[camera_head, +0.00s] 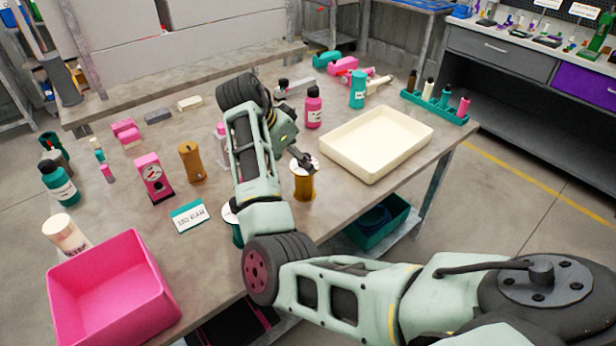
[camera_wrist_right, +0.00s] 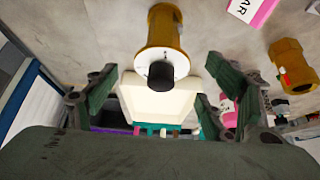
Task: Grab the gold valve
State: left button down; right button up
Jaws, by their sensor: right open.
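A gold valve (camera_head: 304,187) with a white top stands upright near the front edge of the table, left of the cream tray. In the right wrist view the gold valve (camera_wrist_right: 165,30) shows its white face and black knob, lying in line with the gap between my fingers. My right gripper (camera_head: 303,160) is just above its top, partly covering it. In the wrist view the right gripper (camera_wrist_right: 158,80) is open, with nothing held. Whether a finger touches the valve cannot be told. A second gold valve (camera_head: 191,160) stands farther left; my left gripper is out of view.
A cream tray (camera_head: 340,165) is to the right and a pink bin (camera_head: 115,292) at front left. A teal rack (camera_head: 436,111) is at the far right.

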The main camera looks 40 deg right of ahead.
aim_at(304, 180)
jog(key=shift+p+x, duration=0.35)
jog(key=shift+x, duration=0.7)
jog(key=x, duration=0.3)
jog(key=shift+s+d+r, duration=0.1)
jog(key=shift+s, duration=0.05)
jog(key=shift+d+f, duration=0.15)
jog(key=shift+f, duration=0.2)
jog(key=c, duration=0.9)
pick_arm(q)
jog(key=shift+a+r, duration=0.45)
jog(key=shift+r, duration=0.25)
pick_arm(e)
jog(key=c, duration=0.8)
